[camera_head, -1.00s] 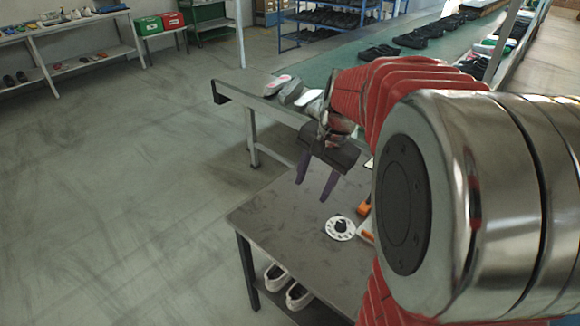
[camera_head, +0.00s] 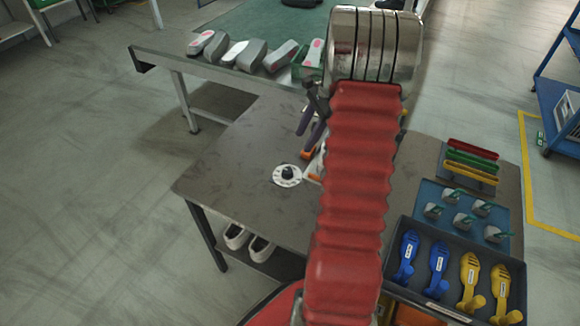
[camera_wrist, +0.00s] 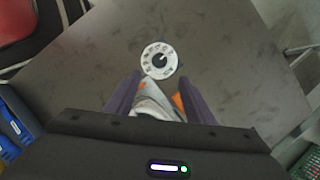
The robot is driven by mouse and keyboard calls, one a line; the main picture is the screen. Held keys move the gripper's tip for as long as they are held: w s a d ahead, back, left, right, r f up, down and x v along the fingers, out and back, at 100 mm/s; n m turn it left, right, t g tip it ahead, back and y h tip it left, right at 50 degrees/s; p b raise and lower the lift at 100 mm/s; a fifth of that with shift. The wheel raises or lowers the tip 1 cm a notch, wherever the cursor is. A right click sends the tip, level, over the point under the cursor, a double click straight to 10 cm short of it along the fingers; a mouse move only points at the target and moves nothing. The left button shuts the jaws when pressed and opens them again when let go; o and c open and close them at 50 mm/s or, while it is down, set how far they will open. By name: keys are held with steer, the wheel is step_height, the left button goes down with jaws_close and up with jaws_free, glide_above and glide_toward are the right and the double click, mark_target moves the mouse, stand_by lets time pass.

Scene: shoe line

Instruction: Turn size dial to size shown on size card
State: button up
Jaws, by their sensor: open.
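The size dial (camera_head: 287,175) is a round white disc with dark markings and a black knob in its middle. It lies flat on the grey table (camera_head: 235,165). In the wrist view the dial (camera_wrist: 148,64) is just beyond my fingertips, and its markings are too small to read. My gripper (camera_head: 309,132) is open, above the table and behind the dial, apart from it. In the wrist view a whitish-grey thing with orange (camera_wrist: 150,100) shows between the purple fingers of my gripper (camera_wrist: 160,78). I cannot make out a size card.
Grey shoe forms (camera_head: 252,55) line the conveyor end behind the table. At right are coloured trays (camera_head: 470,155), a blue tray (camera_head: 428,190) with grey-green parts, and a dark box (camera_head: 395,232) of blue and yellow pieces. White shoes (camera_head: 260,248) sit below. The table left of the dial is clear.

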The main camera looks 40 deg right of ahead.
mark_target(288, 170)
steer(key=shift+a+f, duration=0.1)
steer(key=x, duration=1.3)
steer(key=shift+w+f, duration=0.1)
steer(key=shift+f, duration=0.2)
steer(key=shift+c, duration=0.3)
steer(key=c, duration=1)
steer(key=shift+o, duration=0.2)
